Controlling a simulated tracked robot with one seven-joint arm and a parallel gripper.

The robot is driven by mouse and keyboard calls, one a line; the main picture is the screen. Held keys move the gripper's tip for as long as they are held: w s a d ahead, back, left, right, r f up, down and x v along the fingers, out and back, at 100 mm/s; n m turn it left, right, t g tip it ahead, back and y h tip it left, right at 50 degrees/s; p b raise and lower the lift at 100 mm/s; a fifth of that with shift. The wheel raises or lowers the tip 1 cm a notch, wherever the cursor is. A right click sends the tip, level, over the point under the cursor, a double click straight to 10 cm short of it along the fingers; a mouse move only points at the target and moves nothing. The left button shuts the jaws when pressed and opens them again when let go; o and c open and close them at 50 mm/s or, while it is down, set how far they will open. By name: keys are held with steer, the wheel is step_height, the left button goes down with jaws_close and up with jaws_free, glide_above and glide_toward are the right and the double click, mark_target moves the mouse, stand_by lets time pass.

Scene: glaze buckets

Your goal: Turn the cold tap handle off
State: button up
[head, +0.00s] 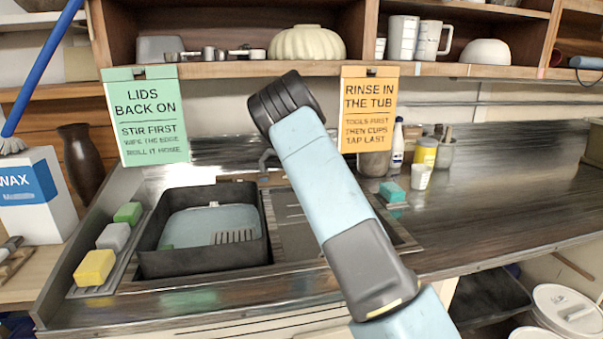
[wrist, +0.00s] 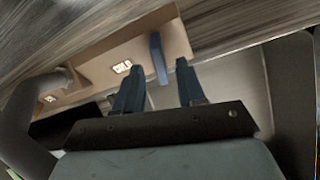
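In the wrist view, my gripper (wrist: 160,72) shows two dark blue fingers, spread apart with nothing held between them. A narrow blue lever (wrist: 158,57), likely the cold tap handle, stands on a tan panel (wrist: 95,62), in line with the gap between the fingertips. I cannot tell how far it is from them or whether it touches. A grey curved pipe (wrist: 32,120), likely the spout, is at the left. In the head view my arm covers the tap area; only a grey bent piece (head: 265,163) shows beside it. My fingers are hidden there.
A dark basin (head: 154,262) with pale water stands left of my arm. Sponges (head: 95,267) line its left side. Orange (head: 368,105) and green (head: 147,115) signs hang from the shelf (head: 230,69). Bottles and a cup (head: 421,177) stand right. The right counter (head: 510,190) is clear.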

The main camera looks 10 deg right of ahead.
steer(key=shift+x, duration=1.2)
jaws_close()
